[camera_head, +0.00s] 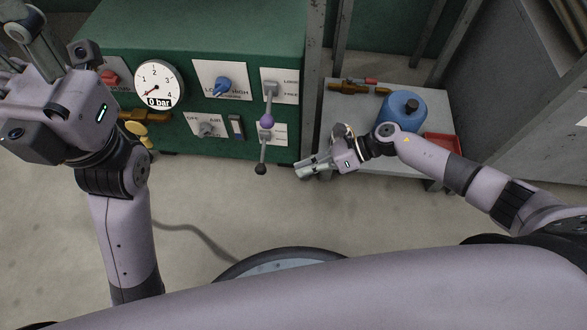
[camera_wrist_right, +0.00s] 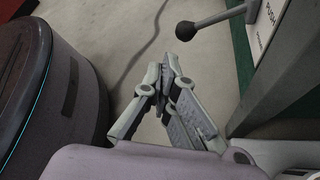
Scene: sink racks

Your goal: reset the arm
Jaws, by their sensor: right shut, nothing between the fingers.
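My right arm reaches in from the right in the head view. Its gripper (camera_head: 308,168) is shut and empty, beside the lower right corner of the green cabinet and in front of the low grey table. In the right wrist view the fingers (camera_wrist_right: 170,72) come together over bare floor with nothing between them. My left arm stands at the left in the head view, and its gripper (camera_head: 20,30) is raised at the upper left corner, partly cut off by the frame. I cannot tell whether its fingers are open.
The green cabinet (camera_head: 190,40) carries a gauge (camera_head: 158,84) reading 0 bar, a blue knob (camera_head: 224,86) and a lever with a black ball (camera_head: 261,169), which also shows near the wrist fingers (camera_wrist_right: 186,31). A blue canister (camera_head: 398,110) and red tray (camera_head: 443,146) sit on the grey table (camera_head: 345,112).

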